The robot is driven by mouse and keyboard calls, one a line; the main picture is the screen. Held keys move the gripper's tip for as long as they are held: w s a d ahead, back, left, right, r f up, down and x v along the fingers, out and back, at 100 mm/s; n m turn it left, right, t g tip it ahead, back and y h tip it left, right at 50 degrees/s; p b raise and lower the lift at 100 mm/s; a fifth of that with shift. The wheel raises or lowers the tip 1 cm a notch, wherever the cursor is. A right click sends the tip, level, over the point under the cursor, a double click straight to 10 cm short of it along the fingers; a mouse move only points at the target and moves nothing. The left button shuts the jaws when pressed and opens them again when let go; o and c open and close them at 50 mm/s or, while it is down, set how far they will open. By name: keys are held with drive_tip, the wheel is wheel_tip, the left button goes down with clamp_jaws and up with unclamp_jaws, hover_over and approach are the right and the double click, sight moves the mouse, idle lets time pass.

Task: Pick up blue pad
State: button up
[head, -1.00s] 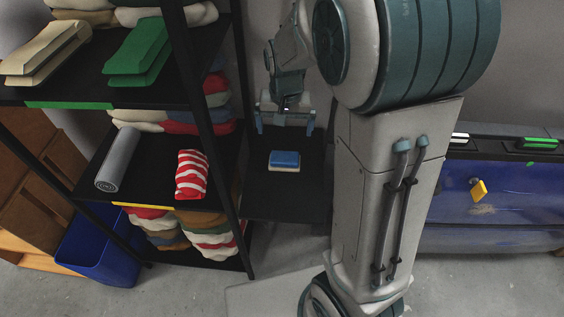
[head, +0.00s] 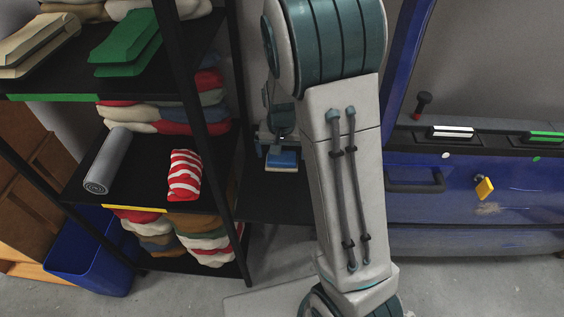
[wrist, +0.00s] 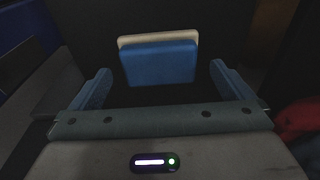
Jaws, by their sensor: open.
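The blue pad (head: 282,160), blue with a cream layer, lies on a low black platform (head: 262,208) beside the shelf rack. It also shows in the wrist view (wrist: 160,64), upper middle, ahead of my gripper (wrist: 160,85). My gripper is open, its two blue fingers spread wider than the pad, one towards each side of it. The pad does not look held. In the head view my gripper (head: 277,142) is just over the pad, partly hidden by my own arm.
The black rack at left holds a striped red roll (head: 185,175), a grey roll (head: 107,161), green pads (head: 127,50) and folded cloths. A blue bin (head: 92,262) stands below. At right is a blue car door (head: 480,205) with a yellow pad (head: 484,188) on it.

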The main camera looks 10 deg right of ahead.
sight(282, 156)
wheel_tip(282, 156, down, 3)
drive_tip(key=shift+w+d+f+b, duration=0.1)
drive_tip(key=shift+w+b, duration=0.05)
drive_tip(key=shift+b, duration=0.15)
drive_tip(key=shift+c, duration=0.3)
drive_tip(key=c, duration=0.8)
drive_tip(key=shift+r, duration=0.2)
wheel_tip(282, 156, up, 10)
drive_tip(key=p, duration=0.3)
drive_tip(key=shift+o, duration=0.8)
